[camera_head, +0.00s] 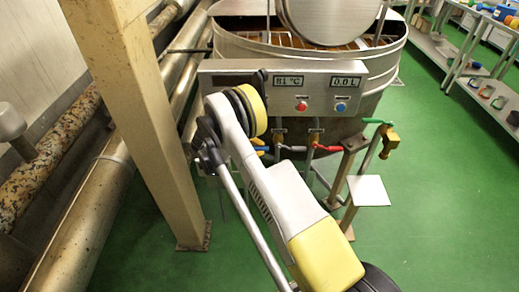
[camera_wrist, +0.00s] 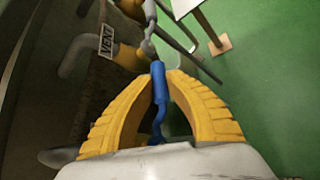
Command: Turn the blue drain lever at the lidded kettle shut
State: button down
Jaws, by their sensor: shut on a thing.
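The blue lever (camera_wrist: 160,88) runs up between my yellow fingers in the wrist view, its far end meeting a grey metal stem. My gripper (camera_wrist: 166,80) is closed around it, with one finger on each side. In the head view only a small part of the blue lever (camera_head: 295,148) shows beside my arm, under the control panel. My arm hides the gripper there. The kettle (camera_head: 375,62) stands behind the panel, with its round lid (camera_head: 320,18) tilted up at the top edge of the picture.
A red lever (camera_head: 328,148) and a green lever (camera_head: 377,121) with a brass tap (camera_head: 389,142) are to the right. A VENT tag (camera_wrist: 106,40) is near the blue lever. A beige post (camera_head: 150,120) stands left of my arm. Green floor (camera_head: 440,200) is clear at right.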

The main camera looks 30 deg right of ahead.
jog(key=c, duration=1.3)
grip_release()
jog(key=shift+d, duration=0.15)
jog(key=shift+c, duration=0.2)
jog(key=v, duration=1.2)
